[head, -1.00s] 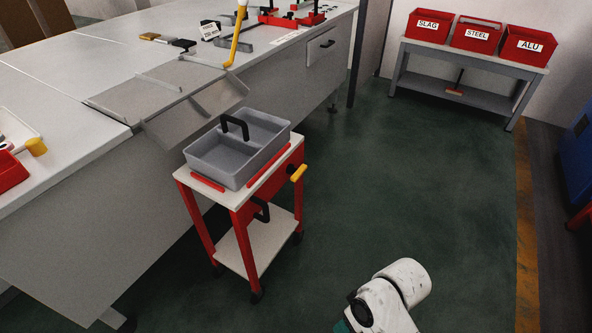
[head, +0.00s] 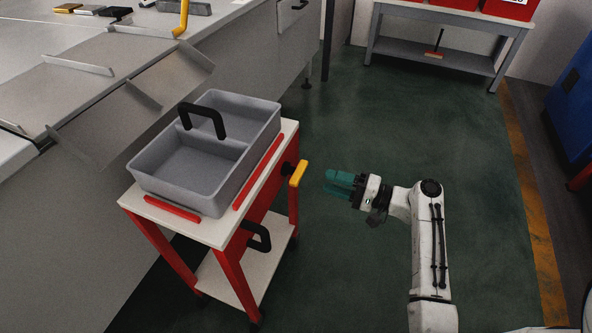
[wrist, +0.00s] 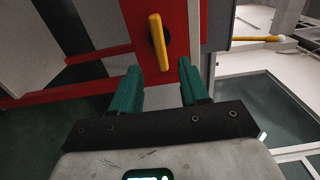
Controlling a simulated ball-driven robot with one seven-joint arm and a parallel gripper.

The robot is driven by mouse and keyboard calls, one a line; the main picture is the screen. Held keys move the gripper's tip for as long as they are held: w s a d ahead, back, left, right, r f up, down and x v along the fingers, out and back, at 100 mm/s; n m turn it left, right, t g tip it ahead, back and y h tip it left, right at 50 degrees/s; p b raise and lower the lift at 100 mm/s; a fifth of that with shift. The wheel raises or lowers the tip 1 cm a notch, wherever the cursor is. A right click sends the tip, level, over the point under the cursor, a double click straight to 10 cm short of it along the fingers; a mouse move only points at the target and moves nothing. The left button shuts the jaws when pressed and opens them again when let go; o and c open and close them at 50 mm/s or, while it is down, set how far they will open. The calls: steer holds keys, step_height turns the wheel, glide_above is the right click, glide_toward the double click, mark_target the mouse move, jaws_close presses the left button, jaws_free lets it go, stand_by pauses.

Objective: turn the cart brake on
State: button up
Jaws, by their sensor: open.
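The cart (head: 243,233) is red with a pale top and stands beside the grey bench. Its brake lever is a yellow handle (head: 299,173) on a black hub, on the cart's right side near the top. In the wrist view the yellow handle (wrist: 157,42) stands nearly upright against the red panel, just ahead of and between the fingers. My gripper (head: 332,183) is to the right of the handle with teal fingers pointing at it, apart from it. In the wrist view my gripper (wrist: 163,85) is open and empty.
A grey divided tray (head: 160,178) with a black handle sits on the cart top between red strips. A black loop handle (head: 259,238) is lower on the cart's side. The bench (head: 245,60) is behind. Green floor to the right is clear, up to a rack (head: 440,50).

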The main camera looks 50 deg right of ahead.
mark_target(303, 174)
steer(key=x, duration=0.9)
steer(key=shift+w+a+b, duration=0.15)
steer(key=shift+w+b, duration=0.15)
steer(key=shift+b, duration=0.1)
steer(key=shift+c, duration=0.3)
jaws_close()
steer(key=shift+f, duration=0.1)
